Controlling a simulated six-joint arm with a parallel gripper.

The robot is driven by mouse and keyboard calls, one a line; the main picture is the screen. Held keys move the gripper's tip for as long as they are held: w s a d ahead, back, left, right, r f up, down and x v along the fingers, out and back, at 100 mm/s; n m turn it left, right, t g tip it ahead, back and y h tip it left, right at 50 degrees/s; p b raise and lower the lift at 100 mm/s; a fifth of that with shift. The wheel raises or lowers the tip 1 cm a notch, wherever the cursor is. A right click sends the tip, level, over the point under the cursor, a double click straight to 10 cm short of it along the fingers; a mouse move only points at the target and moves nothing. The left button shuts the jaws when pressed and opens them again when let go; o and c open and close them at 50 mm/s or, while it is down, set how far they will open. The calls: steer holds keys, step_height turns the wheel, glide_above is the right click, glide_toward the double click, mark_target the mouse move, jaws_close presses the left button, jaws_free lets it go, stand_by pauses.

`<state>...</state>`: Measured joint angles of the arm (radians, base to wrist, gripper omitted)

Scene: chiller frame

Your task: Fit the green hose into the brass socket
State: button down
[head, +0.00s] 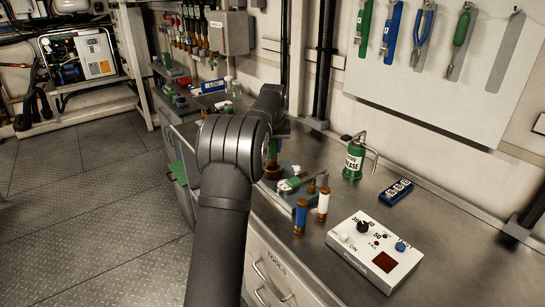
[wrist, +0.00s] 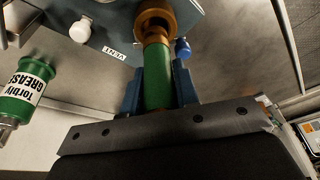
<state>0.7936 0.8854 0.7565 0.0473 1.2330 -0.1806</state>
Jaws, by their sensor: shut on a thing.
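The green hose (wrist: 158,88) is a short green cylinder between the two blue fingers of my gripper (wrist: 160,85) in the wrist view. My gripper is shut on it. The brass socket (wrist: 155,14) is at the top of the wrist view, on a blue-grey block, in line with the hose. The hose's brown end is at the socket's mouth; I cannot tell how deep it sits. In the head view my arm covers most of the gripper and hose, and the brass socket (head: 272,171) shows just below them.
A green grease can (head: 353,162), a blue counter box (head: 396,192) and a white control box (head: 375,250) stand to the right on the bench. Bare bench lies between these and the wall.

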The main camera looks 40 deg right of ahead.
mark_target(273, 156)
steer(key=shift+f, duration=2)
steer(key=c, duration=1.1)
jaws_free()
steer(key=shift+f, duration=0.2)
steer(key=shift+r, duration=0.1)
steer(key=v, duration=1.2)
steer(key=shift+w, duration=0.1)
